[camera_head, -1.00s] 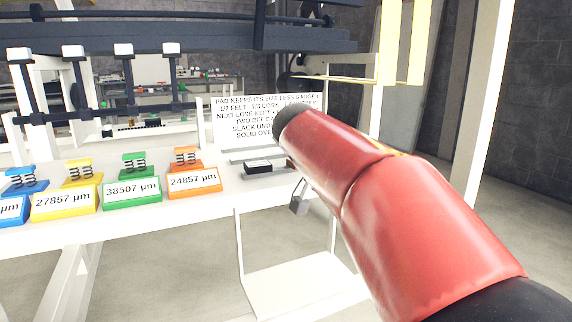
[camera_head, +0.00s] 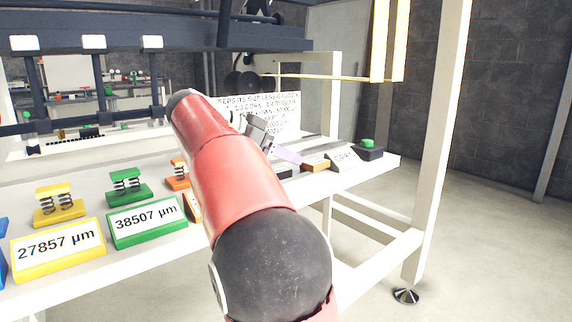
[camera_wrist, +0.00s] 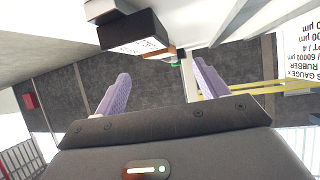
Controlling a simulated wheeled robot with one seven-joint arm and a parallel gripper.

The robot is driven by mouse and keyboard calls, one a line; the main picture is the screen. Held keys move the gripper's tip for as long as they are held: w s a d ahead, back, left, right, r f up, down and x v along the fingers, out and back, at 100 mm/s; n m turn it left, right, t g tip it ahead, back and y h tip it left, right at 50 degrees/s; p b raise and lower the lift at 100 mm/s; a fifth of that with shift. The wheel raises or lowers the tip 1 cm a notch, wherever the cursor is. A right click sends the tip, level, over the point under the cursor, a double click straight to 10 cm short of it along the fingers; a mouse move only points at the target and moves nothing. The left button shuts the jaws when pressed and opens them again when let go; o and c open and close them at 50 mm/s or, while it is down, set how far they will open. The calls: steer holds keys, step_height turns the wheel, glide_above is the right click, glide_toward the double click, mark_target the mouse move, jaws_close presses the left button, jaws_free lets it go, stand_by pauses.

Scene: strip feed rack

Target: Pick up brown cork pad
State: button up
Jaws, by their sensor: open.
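The brown cork pad (camera_head: 317,165) is a small flat brown block on the white bench, between a black block (camera_head: 284,172) and a white labelled plate (camera_head: 343,159). A brown strip (camera_wrist: 170,52) that looks like it shows past a black labelled block (camera_wrist: 133,33) in the wrist view, partly hidden. My gripper (camera_head: 287,154) is just left of the pad and above the bench, partly hidden by my red arm. In the wrist view, the two purple fingers of my gripper (camera_wrist: 160,75) are wide apart with nothing between them.
A black box with a green button (camera_head: 368,147) stands at the bench's right end. Coloured spring stands with labels, such as the green one (camera_head: 146,222), line the bench at left. A printed sign (camera_head: 270,112) stands behind my gripper. A white post (camera_head: 437,150) rises at right.

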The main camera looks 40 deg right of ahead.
mark_target(319, 164)
steer(key=shift+w+d+f, duration=0.1)
steer(key=shift+d+f, duration=0.05)
steer(key=x, duration=0.7)
steer(key=shift+s+d+r, duration=0.25)
steer(key=shift+d+r, duration=0.05)
steer(key=shift+r, duration=0.05)
steer(key=shift+c, duration=0.2)
steer(key=c, duration=1.1)
steer(key=shift+r, duration=0.1)
steer(key=shift+c, duration=0.2)
